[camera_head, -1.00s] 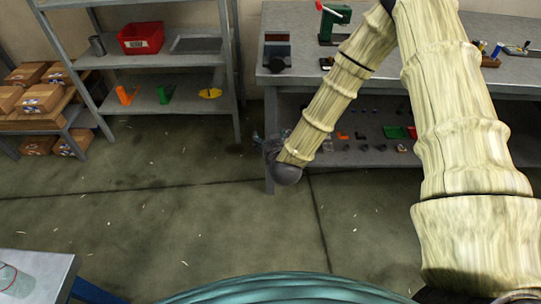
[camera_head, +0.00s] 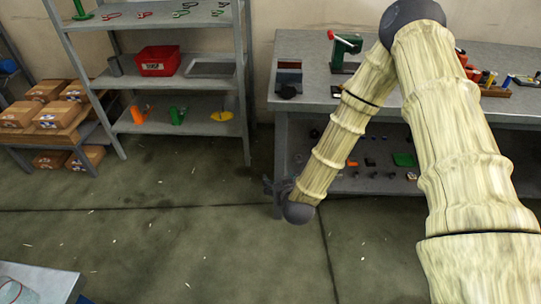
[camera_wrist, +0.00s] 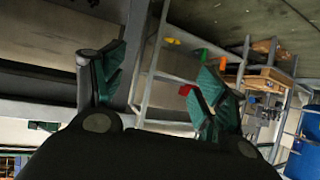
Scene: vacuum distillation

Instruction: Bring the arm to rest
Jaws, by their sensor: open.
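My arm reaches forward and bends down on the right side of the head view, in front of the workbench. Its forearm ends in a dark wrist joint; my gripper (camera_head: 271,187) shows there only as a small dark shape, partly hidden. In the wrist view my gripper (camera_wrist: 155,85) has its two green-padded fingers wide apart. Nothing is between them, and the shelves and floor show through the gap.
A grey workbench (camera_head: 300,44) with tools on top and a lower shelf stands behind my arm. A metal shelf rack (camera_head: 245,110) holds a red bin (camera_head: 158,61). Cardboard boxes (camera_head: 60,115) are at the left. A table corner (camera_head: 62,283) is at the lower left. The middle floor is clear.

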